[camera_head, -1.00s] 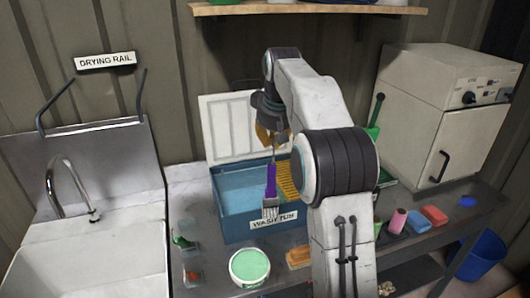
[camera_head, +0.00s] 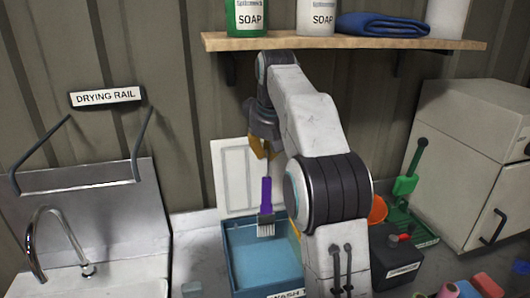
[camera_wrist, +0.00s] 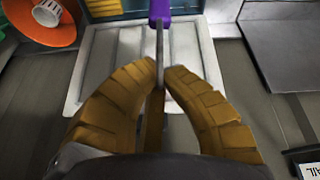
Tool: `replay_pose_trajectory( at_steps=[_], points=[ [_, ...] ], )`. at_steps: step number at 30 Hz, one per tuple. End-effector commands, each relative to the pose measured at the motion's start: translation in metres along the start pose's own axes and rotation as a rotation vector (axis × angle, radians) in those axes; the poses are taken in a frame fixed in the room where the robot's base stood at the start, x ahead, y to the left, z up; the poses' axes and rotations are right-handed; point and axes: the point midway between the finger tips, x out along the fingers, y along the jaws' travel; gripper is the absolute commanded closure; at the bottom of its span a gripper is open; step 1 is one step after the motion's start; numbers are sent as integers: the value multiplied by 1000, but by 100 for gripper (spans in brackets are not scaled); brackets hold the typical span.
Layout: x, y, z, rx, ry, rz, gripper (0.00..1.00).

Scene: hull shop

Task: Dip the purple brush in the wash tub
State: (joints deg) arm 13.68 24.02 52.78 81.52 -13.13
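The purple brush (camera_head: 266,192) hangs upright from my gripper, bristles (camera_head: 265,226) down. In the head view its bristles overlap the rear part of the wash tub. They look clear of the water, though the height is hard to judge. The wash tub (camera_head: 230,272) is a blue box holding blue water, with its white lid (camera_head: 232,178) raised at the back. My gripper (camera_head: 265,147) is partly hidden by my arm. In the wrist view its yellow fingers (camera_wrist: 160,84) are closed around a thin shaft leading to the purple handle (camera_wrist: 159,10).
A sink with a tap (camera_head: 45,235) stands left under the drying rail (camera_head: 105,97). A shelf (camera_head: 350,42) with soap bottles and a blue towel is above.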

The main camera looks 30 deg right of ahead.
Motion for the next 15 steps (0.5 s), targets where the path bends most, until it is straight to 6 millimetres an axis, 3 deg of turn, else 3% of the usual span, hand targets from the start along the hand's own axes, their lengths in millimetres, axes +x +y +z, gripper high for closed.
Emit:
replay_pose_trajectory(
  at_steps=[15],
  points=[
    [-1, -4, 14, -5, -2, -1, 100]
  ],
)
